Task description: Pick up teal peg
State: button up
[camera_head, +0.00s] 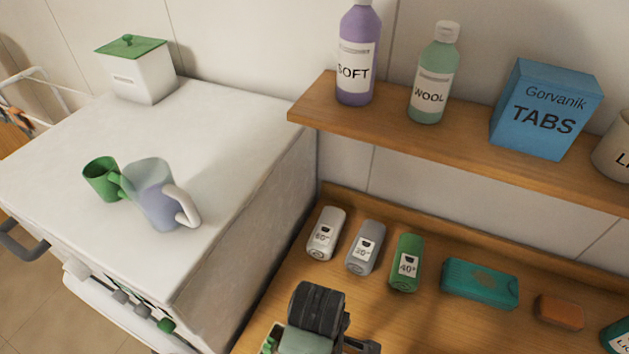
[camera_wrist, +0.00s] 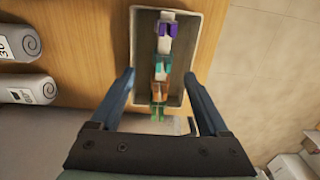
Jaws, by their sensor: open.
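The teal peg (camera_wrist: 162,66) lies in a narrow grey tray (camera_wrist: 188,38) in the wrist view. It sits in a row of pegs, between a white peg (camera_wrist: 164,45) and an orange peg (camera_wrist: 160,90). A purple peg (camera_wrist: 168,28) is at the far end, and a green peg (camera_wrist: 158,113) is at the near end. My gripper (camera_wrist: 158,76) is open, with its fingers on either side of the row and nothing held between them. How far the fingers are above the pegs is unclear.
Several rolled bottles, such as a green one (camera_head: 405,264), a teal box (camera_head: 480,284) and an orange block (camera_head: 559,311) lie on the wooden counter. A shelf (camera_head: 300,112) overhangs it. A white appliance (camera_head: 240,115) with cups stands left.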

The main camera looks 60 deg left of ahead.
notch_tip(320, 180, down, 3)
jog(key=shift+w+r, duration=0.1)
jog(key=shift+s+d+f+p, duration=0.15)
jog(key=shift+f+p, duration=0.35)
jog(key=shift+f, duration=0.85)
jog(key=shift+s+d+f+p, duration=0.15)
jog(key=shift+f+p, duration=0.35)
jog(key=shift+f, duration=0.8)
jog(key=shift+a, duration=0.1)
grip_shut()
jog(key=shift+r, duration=0.15)
